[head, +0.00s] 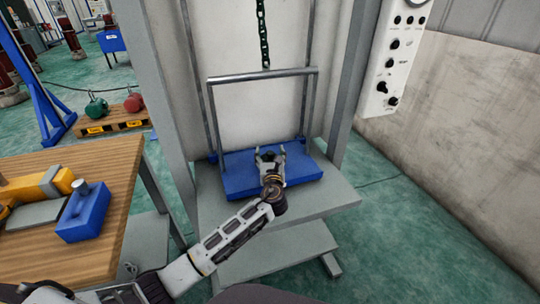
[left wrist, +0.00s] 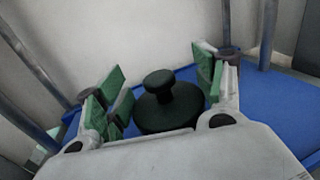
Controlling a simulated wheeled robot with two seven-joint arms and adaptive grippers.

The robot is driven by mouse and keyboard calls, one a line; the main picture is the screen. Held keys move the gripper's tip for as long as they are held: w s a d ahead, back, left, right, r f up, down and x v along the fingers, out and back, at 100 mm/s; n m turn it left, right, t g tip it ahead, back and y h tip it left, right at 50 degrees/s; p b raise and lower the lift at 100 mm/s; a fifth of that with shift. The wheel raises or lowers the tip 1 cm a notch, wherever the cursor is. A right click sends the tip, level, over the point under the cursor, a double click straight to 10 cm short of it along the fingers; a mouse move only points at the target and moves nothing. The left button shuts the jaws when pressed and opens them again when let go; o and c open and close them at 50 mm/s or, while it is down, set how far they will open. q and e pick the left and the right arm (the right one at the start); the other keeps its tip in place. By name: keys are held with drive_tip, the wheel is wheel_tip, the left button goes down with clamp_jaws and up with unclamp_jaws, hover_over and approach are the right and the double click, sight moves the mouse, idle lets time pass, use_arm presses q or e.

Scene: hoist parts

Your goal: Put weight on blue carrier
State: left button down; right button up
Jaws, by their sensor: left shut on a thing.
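The blue carrier (head: 238,182) is a flat blue platform with a grey upright frame, under a dark chain (head: 263,35). My left gripper (head: 270,153) reaches over the carrier's middle. It is shut on a black round weight with a knob on top, seen between the green finger pads in the left wrist view (left wrist: 168,112). The carrier's blue surface (left wrist: 268,108) shows behind and to the right of the weight there. Whether the weight's underside touches the carrier is hidden. In the head view the fingers mostly cover the weight. My right gripper is not in view.
A wooden table (head: 120,185) at the left holds a blue block with a grey knob (head: 84,212) and a yellow device (head: 28,188). Grey posts flank the carrier. A control panel (head: 393,60) hangs at the right. Green and red weights sit on a pallet (head: 112,122) behind.

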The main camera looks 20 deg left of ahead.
use_arm(q)
drive_tip(key=c, duration=0.6)
unclamp_jaws()
drive_tip(key=o, duration=0.4)
drive_tip(key=shift+s+r, duration=0.1)
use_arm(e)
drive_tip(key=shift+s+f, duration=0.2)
use_arm(q)
drive_tip(key=shift+s+d, duration=0.1)
drive_tip(key=shift+s+d, duration=0.1)
drive_tip(key=shift+s, duration=0.25)
drive_tip(key=p+v, duration=0.1)
drive_tip(key=v, duration=1)
drive_tip(key=shift+p, duration=0.35)
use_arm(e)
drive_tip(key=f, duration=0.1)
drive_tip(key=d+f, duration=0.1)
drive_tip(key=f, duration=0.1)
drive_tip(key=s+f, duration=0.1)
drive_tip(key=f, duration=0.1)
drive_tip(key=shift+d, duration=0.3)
